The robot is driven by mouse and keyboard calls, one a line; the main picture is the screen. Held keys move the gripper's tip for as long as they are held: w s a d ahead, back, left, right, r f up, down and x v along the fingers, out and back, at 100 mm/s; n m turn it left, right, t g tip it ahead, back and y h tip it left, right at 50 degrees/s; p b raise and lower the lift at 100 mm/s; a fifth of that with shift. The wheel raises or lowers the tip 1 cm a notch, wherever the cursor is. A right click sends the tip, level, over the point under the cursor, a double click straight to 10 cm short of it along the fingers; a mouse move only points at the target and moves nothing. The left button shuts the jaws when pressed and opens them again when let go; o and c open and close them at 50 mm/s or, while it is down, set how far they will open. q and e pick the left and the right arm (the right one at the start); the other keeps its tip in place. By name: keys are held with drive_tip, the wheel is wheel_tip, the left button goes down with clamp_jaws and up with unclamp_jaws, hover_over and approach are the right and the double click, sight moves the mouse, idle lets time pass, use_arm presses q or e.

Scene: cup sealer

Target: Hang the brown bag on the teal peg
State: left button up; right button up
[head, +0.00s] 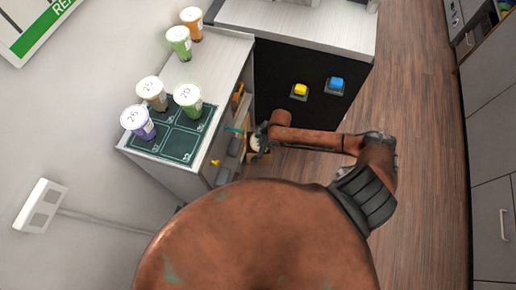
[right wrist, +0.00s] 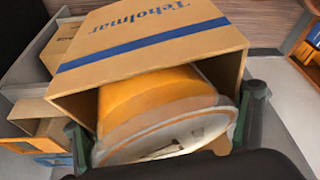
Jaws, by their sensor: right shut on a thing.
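The brown bag (right wrist: 150,40), with a blue stripe and the word "Teholmar", fills the upper middle of the right wrist view. Its open end faces the camera, and an orange cup (right wrist: 160,100) with a pale lid sits in it. My right gripper (right wrist: 165,130) has a finger at each side of this opening and is shut on the bag; the exact contact is partly hidden. In the head view my right gripper (head: 258,143) is beside the counter's side, just right of the teal peg (head: 235,129). The bag is mostly hidden there. My left gripper is not in view.
Cups, one of them purple (head: 138,122), stand on and behind a dark green mat (head: 178,144) on the counter. A yellow peg (head: 215,162) is below the teal one. A black panel has yellow (head: 300,90) and blue (head: 336,83) buttons. Wooden floor is clear at right.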

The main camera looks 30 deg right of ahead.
drive_tip(key=shift+w+a+f+b, duration=0.15)
drive_tip(key=shift+w+a+b, duration=0.3)
drive_tip(key=shift+w, duration=0.15)
drive_tip(key=shift+w+a+f, duration=0.3)
drive_tip(key=shift+w+f, duration=0.05)
drive_tip(key=shift+f, duration=0.05)
drive_tip(key=shift+w+f, duration=0.1)
drive_tip(key=shift+f, duration=0.2)
drive_tip(key=shift+a+f, duration=0.1)
drive_tip(key=o, duration=1.5)
drive_tip(key=shift+o, duration=0.2)
drive_tip(key=v, duration=1.2)
